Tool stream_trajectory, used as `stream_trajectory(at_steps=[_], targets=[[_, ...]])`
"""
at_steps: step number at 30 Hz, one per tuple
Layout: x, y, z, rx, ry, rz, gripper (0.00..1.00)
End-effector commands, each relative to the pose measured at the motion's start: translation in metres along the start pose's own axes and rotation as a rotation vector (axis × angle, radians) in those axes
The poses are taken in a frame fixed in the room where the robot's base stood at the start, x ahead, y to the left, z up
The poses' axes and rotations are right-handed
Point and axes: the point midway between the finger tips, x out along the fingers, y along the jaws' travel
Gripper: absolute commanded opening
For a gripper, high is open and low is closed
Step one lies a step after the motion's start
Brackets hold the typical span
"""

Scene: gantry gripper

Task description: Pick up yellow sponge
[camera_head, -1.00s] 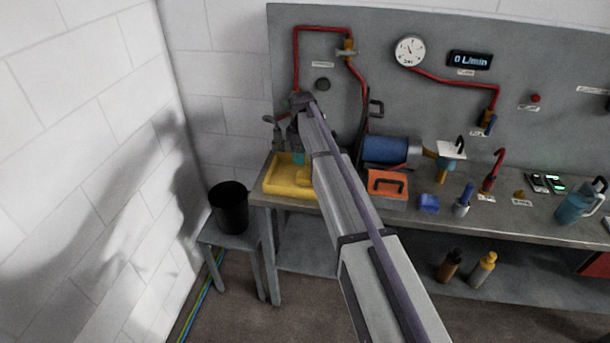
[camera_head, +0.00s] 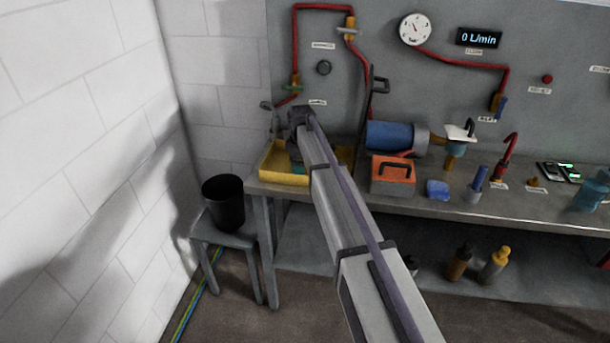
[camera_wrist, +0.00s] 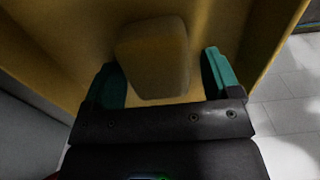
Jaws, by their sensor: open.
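The yellow sponge (camera_wrist: 155,58) is a pale, rounded block in the wrist view. It lies inside a yellow tray (camera_wrist: 62,50), which sits at the left end of the workbench in the head view (camera_head: 283,180). My gripper (camera_wrist: 160,62) is open, with one teal finger on each side of the sponge. A gap shows between the sponge and each finger; how deep the fingers reach is hard to tell. In the head view my arm hides part of the tray, and the sponge cannot be made out there.
A black bucket (camera_head: 224,204) stands on a small grey stool (camera_head: 222,238) left of the bench. An orange toolbox (camera_head: 393,176) and a blue cylinder (camera_head: 390,136) are right of the tray. A tap (camera_head: 272,117) and red pipes (camera_head: 322,7) are behind.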

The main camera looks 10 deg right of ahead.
Motion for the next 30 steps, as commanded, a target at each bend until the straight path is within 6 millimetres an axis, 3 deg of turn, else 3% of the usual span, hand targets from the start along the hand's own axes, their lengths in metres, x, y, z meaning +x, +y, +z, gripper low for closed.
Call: stream_trajectory(at_steps=[4,21,30], targets=[[-0.003,0.0,0.0,0.0,0.0,0.0,0.83],[-0.003,0.0,0.0,0.0,0.0,0.0,0.3],[-0.012,0.0,0.0,0.0,0.0,0.0,0.3]])
